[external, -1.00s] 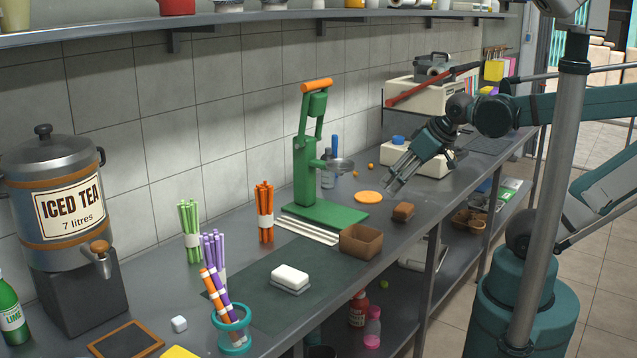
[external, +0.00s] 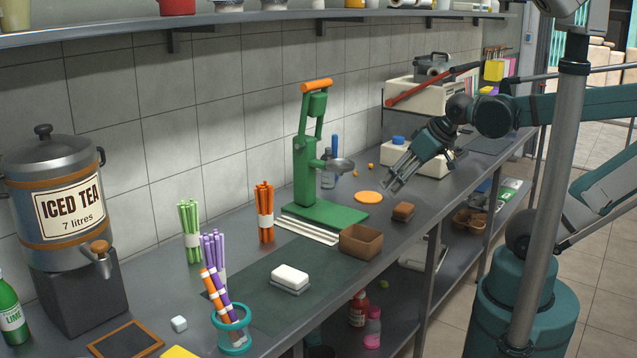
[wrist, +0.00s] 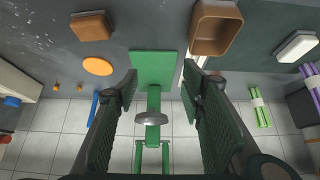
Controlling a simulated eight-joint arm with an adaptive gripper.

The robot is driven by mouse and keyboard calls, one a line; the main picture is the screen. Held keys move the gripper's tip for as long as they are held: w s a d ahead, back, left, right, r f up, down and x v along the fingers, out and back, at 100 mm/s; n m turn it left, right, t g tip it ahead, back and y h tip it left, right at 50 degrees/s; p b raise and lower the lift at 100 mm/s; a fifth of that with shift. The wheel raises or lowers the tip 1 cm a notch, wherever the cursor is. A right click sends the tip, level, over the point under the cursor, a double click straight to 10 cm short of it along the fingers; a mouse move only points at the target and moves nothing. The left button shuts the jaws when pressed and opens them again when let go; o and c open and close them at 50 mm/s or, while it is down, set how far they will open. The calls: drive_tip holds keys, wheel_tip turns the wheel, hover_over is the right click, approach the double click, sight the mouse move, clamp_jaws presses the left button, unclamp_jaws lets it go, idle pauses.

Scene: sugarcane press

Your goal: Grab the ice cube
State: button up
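A small white cube, seemingly the ice cube (external: 179,323), sits on the counter at the lower left in the external view. It lies between the dark wood-framed board and the teal ring holder. It does not show in the wrist view. My gripper (external: 390,184) is far from it, above the counter at the right, near the orange disc and the brown block. In the wrist view my gripper (wrist: 160,85) has its two fingers wide apart with nothing held between them. The green press shows below and beyond them.
The green press (external: 305,175), brown open box (external: 361,242) and white block (external: 290,275) on a dark mat stand between my gripper and the cube. Bundled sticks (external: 265,215), the teal ring holder (external: 232,338) and the iced tea dispenser (external: 55,205) stand around the left end. A shelf runs above.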

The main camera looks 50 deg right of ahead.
drive_tip(key=shift+r, duration=0.1)
drive_tip(key=shift+c, duration=0.5)
drive_tip(key=w+a+r+m+g+p, duration=0.25)
drive_tip(key=w+a+r, duration=0.55)
drive_tip(key=r, duration=0.4)
drive_tip(key=w+a+r+m+g+p, duration=0.1)
drive_tip(key=w+a+m+p, duration=0.3)
drive_tip(key=a, duration=0.6)
drive_tip(key=w+a+r+m+g+h, duration=0.1)
drive_tip(key=w+a, duration=0.4)
drive_tip(key=a, duration=0.5)
drive_tip(key=w+a+r+m+g+p, duration=0.1)
drive_tip(key=w+a+r+m+p, duration=0.3)
drive_tip(key=a, duration=0.6)
drive_tip(key=s+a+f+m+h+p, duration=0.15)
drive_tip(key=a+f, duration=0.25)
drive_tip(key=a, duration=0.7)
drive_tip(key=s+a+f+m+h, duration=0.15)
drive_tip(key=a+f, duration=0.35)
drive_tip(key=a, duration=0.6)
drive_tip(key=s+a+f+m+p, duration=0.1)
drive_tip(key=s+a+f+m, duration=0.2)
drive_tip(key=a, duration=0.8)
wheel_tip(320, 180, down, 15)
drive_tip(key=shift+w+a, duration=0.15)
drive_tip(key=shift+w, duration=0.15)
